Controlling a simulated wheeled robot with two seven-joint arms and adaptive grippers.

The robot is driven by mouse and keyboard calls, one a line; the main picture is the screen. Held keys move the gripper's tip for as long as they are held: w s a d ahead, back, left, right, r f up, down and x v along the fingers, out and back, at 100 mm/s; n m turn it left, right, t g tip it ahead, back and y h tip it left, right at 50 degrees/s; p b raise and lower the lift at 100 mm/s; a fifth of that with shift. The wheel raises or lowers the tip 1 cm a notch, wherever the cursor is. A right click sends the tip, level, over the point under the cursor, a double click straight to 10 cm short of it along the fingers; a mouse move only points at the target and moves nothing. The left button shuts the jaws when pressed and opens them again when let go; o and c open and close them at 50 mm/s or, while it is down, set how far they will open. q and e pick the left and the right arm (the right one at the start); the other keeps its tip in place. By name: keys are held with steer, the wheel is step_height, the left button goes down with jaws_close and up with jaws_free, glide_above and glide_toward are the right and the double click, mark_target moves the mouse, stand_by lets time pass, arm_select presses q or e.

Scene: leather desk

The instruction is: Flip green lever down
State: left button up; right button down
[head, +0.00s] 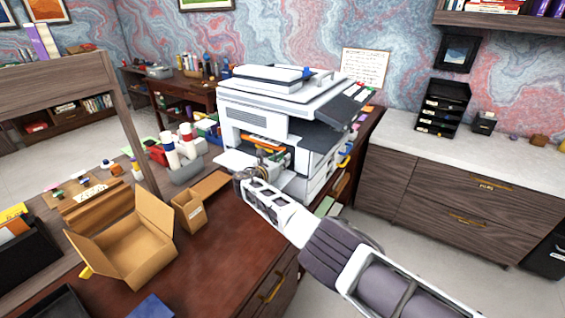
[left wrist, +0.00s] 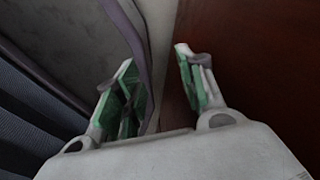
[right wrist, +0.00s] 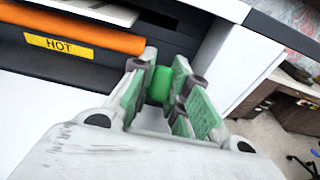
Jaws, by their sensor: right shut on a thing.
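The green lever (right wrist: 158,84) shows in the right wrist view inside the printer's open front, to the right of an orange roller (right wrist: 85,30) with a yellow HOT label. My right gripper (right wrist: 163,75) is shut on the green lever, with a fingertip on each side of it. In the head view the right gripper (head: 243,178) reaches into the front of the white printer (head: 265,115), and the lever is hidden there. My left gripper (left wrist: 158,70) is open and empty in the left wrist view, beside a dark red-brown surface. It is not seen in the head view.
An open cardboard box (head: 125,245) and a smaller carton (head: 188,211) stand on the desk (head: 215,265) left of my right arm. Cups and bottles stand left of the printer. A grey-topped cabinet (head: 460,190) is at the right. The printer's walls closely surround the right gripper.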

steer(key=c, duration=1.4)
jaws_free()
steer(key=shift+o, duration=0.2)
steer(key=shift+s+a, duration=0.25)
steer(key=v, duration=1.1)
steer(key=shift+s, duration=0.2)
steer(key=shift+r, duration=0.1)
